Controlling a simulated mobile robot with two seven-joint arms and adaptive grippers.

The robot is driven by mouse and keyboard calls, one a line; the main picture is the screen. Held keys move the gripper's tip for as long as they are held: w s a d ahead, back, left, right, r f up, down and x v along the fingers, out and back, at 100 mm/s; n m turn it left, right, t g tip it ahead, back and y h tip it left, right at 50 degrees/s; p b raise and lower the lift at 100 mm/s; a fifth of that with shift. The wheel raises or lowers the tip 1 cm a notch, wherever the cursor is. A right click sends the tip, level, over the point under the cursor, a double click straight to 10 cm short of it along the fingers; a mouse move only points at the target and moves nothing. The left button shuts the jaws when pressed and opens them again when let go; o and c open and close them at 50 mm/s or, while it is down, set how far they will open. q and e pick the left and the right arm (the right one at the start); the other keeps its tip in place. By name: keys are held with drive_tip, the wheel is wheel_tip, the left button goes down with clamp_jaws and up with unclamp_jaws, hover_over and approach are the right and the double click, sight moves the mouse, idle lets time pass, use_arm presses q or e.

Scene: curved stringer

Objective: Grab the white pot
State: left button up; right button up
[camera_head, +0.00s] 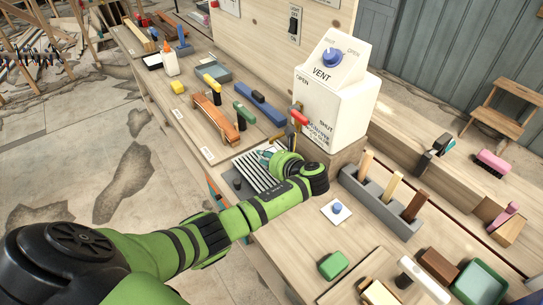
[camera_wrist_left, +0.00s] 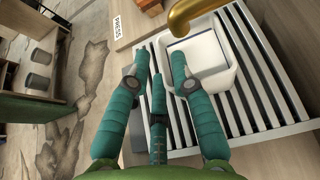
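The white pot (camera_wrist_left: 212,62) is a shallow, square, round-cornered vessel in the left wrist view. It sits on a slatted white rack (camera_wrist_left: 288,110) under a brass spout (camera_wrist_left: 190,14). In the head view my left arm and hand hide the pot. My left gripper (camera_wrist_left: 160,62) has teal fingers spread apart with nothing seen between them. Its right finger overlaps the pot's left edge; I cannot tell whether they touch. In the head view the left gripper (camera_head: 266,154) is over the rack (camera_head: 258,179). My right gripper is not in view.
A large white box marked VENT (camera_head: 335,105) stands behind the rack, with a red-handled tap (camera_head: 300,117) at its front. A grey block holder (camera_head: 378,203) is to the right. A curved orange-brown piece (camera_head: 214,116) lies to the left. A blue-knobbed white plate (camera_head: 337,210) is nearer.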

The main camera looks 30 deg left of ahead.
use_arm(q)
drive_tip(key=shift+x, duration=0.9)
drive_tip(key=shift+w+a+f, duration=0.15)
drive_tip(key=shift+a, duration=0.25)
drive_tip(key=shift+c, duration=0.4)
clamp_jaws()
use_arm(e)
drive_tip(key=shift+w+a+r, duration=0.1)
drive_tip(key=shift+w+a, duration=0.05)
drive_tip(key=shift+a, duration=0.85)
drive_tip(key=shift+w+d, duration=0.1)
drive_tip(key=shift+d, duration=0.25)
